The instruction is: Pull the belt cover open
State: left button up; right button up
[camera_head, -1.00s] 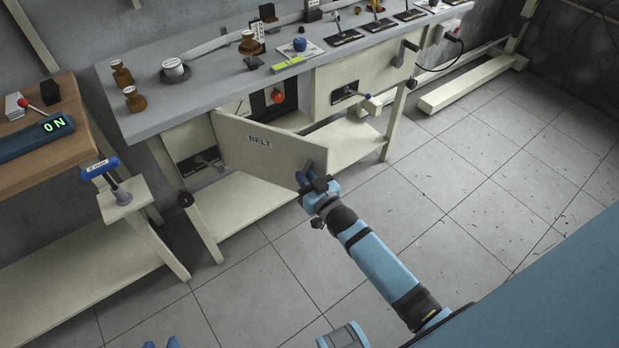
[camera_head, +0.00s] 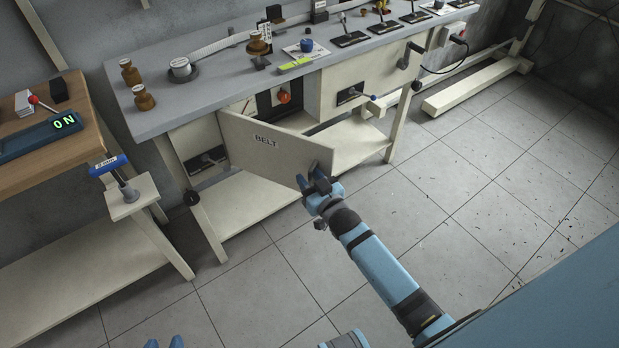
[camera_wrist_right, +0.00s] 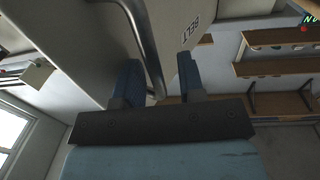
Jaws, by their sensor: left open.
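The belt cover (camera_head: 270,150) is a pale panel marked BELT. It stands swung out at an angle from the bench front, with a dark opening behind it. In the right wrist view the cover (camera_wrist_right: 85,45) carries a grey metal bar handle (camera_wrist_right: 146,45). My right gripper (camera_head: 315,184) is at the cover's free end; in the wrist view its blue fingers (camera_wrist_right: 160,82) stand apart with the handle between them. The handle is nearer the left finger, with a gap to the right one. My left gripper (camera_head: 164,343) is open and empty at the bottom edge, mostly cut off.
The grey bench (camera_head: 225,85) bears brown weights, a white roll and several small levers. A red knob (camera_head: 283,96) shows behind the cover. A wooden table (camera_head: 45,150) with an ON display (camera_head: 62,122) and a blue-handled post (camera_head: 120,180) stand left.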

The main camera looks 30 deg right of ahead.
jog(key=shift+s, duration=0.15)
jog(key=s+d+p, duration=0.1)
jog(key=s, duration=1.2)
jog(key=shift+s+d, duration=0.15)
jog(key=shift+s, duration=0.1)
